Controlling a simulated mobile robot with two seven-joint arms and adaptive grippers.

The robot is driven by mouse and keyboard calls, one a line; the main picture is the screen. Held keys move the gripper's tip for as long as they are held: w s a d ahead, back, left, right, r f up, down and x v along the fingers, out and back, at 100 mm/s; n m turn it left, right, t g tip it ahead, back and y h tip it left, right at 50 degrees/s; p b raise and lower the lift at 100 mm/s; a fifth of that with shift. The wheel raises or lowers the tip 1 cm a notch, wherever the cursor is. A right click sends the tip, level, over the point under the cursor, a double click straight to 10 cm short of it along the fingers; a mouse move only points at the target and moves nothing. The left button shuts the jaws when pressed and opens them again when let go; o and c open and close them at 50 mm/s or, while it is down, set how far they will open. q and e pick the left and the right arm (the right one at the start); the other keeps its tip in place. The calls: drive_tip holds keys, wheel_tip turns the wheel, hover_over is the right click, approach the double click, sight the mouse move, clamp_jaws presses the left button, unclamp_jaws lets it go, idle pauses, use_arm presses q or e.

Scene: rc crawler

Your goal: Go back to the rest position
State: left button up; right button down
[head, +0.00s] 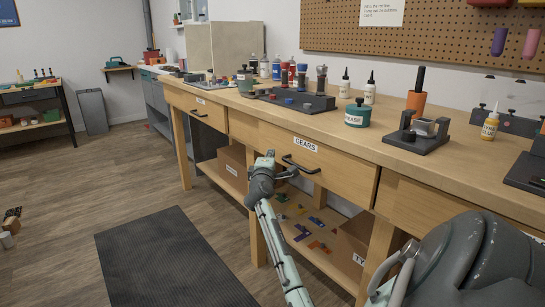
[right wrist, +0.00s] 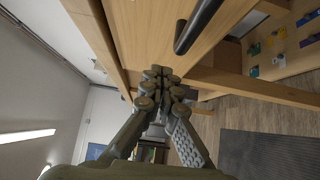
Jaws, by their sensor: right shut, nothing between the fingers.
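My right gripper (head: 268,158) is shut and empty in front of the workbench, just left of the black handle (head: 301,165) of the drawer labelled GEARS (head: 335,170). It seems apart from the handle. In the right wrist view the fingers of the right gripper (right wrist: 163,76) are together with nothing between them, and the dark handle (right wrist: 197,26) shows at the upper right. The GEARS drawer front looks slightly proud at its right edge; I cannot tell how far it is open. My left gripper is not in view.
The wooden workbench (head: 440,160) carries a grease tub (head: 357,114), bottles, holders and tools. A lower shelf holds cardboard boxes (head: 233,166) and coloured parts (head: 315,222). A black mat (head: 165,260) lies on the open floor to the left. A pegboard (head: 440,35) hangs behind.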

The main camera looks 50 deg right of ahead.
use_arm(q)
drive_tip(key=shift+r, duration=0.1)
use_arm(e)
drive_tip(key=v, duration=1)
drive_tip(key=shift+w+a, duration=0.15)
drive_tip(key=s+a+f+m+g+y, duration=0.1)
drive_tip(key=s+a+f+y, duration=0.25)
drive_tip(key=a+f, duration=0.6)
drive_tip(key=s+a+f+m+g+y, duration=0.1)
drive_tip(key=s+a+f+y, duration=0.4)
drive_tip(key=f, duration=0.7)
use_arm(q)
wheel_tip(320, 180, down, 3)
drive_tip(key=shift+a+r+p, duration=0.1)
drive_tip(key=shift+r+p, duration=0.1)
drive_tip(key=shift+p, duration=0.3)
use_arm(e)
drive_tip(key=s+a+f+m+g+y, duration=0.1)
drive_tip(key=s+a+f+g+y, duration=0.1)
drive_tip(key=s+a+f, duration=0.4)
drive_tip(key=s+a+f+m+g+y, duration=0.1)
drive_tip(key=s+a+f+g+y, duration=0.1)
drive_tip(key=s+a+f, duration=0.5)
drive_tip(key=s+a+y, duration=0.1)
drive_tip(key=a, duration=0.3)
drive_tip(key=shift+s+a+f+m+g, duration=0.3)
drive_tip(key=shift+a+m, duration=0.05)
drive_tip(key=shift+m, duration=0.05)
